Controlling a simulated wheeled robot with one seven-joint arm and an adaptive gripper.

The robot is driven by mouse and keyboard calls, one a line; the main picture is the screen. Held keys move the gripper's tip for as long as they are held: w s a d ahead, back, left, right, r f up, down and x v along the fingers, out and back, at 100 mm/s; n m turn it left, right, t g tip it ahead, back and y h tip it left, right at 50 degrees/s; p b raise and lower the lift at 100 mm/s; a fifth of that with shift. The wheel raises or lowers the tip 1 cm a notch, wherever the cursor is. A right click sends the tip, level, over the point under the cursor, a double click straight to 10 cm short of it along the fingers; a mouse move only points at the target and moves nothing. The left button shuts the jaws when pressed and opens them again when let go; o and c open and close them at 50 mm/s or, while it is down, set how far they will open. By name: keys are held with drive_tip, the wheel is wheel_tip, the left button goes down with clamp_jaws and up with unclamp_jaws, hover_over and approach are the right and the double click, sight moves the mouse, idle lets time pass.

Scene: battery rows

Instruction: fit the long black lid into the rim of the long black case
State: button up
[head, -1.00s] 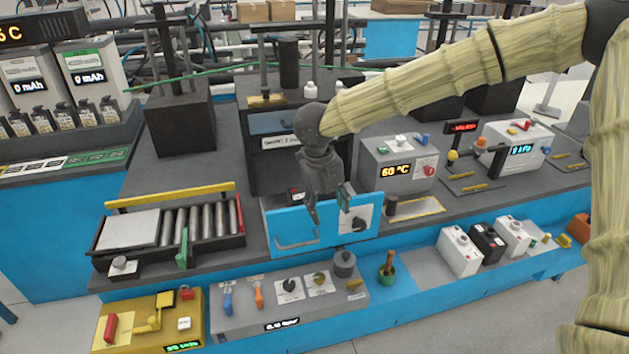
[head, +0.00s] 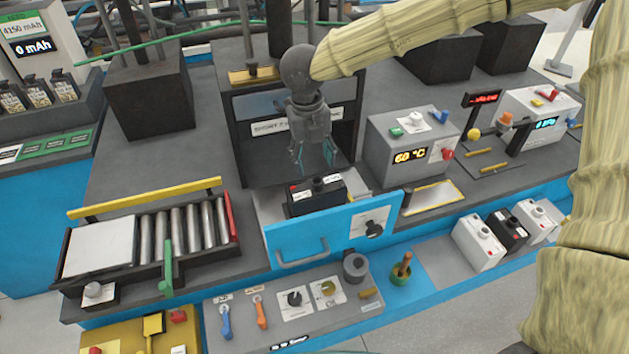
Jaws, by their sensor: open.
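A long black case (head: 302,202) with white labels and a red spot sits behind the blue front panel (head: 300,245) of a pulled-out grey drawer or tray. A dark knob-like part (head: 319,185) stands on its top. I cannot tell whether a separate black lid lies there or how it sits in the rim. My gripper (head: 313,158) points down just above and behind the case, its fingers apart and nothing visible between them. It looks clear of the case, though the exact gap is hard to judge.
Behind is a dark open chamber (head: 240,150). A roller conveyor (head: 190,240) stands left, a grey heater box (head: 385,150) reading 60 °C right. White and black boxes (head: 478,245) stand at the right.

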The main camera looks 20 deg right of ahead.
sight(317, 180)
drive_tip(key=shift+s+d+f, duration=0.2)
drive_tip(key=shift+s+f, duration=0.4)
drive_tip(key=shift+s, duration=0.2)
drive_tip(key=w+f+p, duration=0.1)
drive_tip(key=w+f, duration=0.2)
drive_tip(key=shift+f, duration=0.3)
drive_tip(key=shift+s+d+f+p, duration=0.2)
drive_tip(key=shift+s+f+p, duration=0.1)
drive_tip(key=shift+f+p, duration=0.15)
drive_tip(key=shift+s+d+f+p, duration=0.2)
drive_tip(key=shift+s+f+p, duration=0.15)
drive_tip(key=shift+f, duration=0.2)
drive_tip(key=shift+s+f, duration=0.15)
drive_tip(key=shift+f, duration=0.1)
drive_tip(key=shift+w+f, duration=0.55)
drive_tip(key=shift+w, duration=0.05)
drive_tip(key=shift+s, duration=0.15)
drive_tip(key=shift+c, duration=0.3)
drive_tip(key=shift+s+r, duration=0.15)
drive_tip(key=shift+r, duration=0.05)
drive_tip(key=c, duration=0.3)
drive_tip(key=shift+f, duration=0.1)
drive_tip(key=c, duration=0.8)
drive_tip(key=shift+c, duration=0.2)
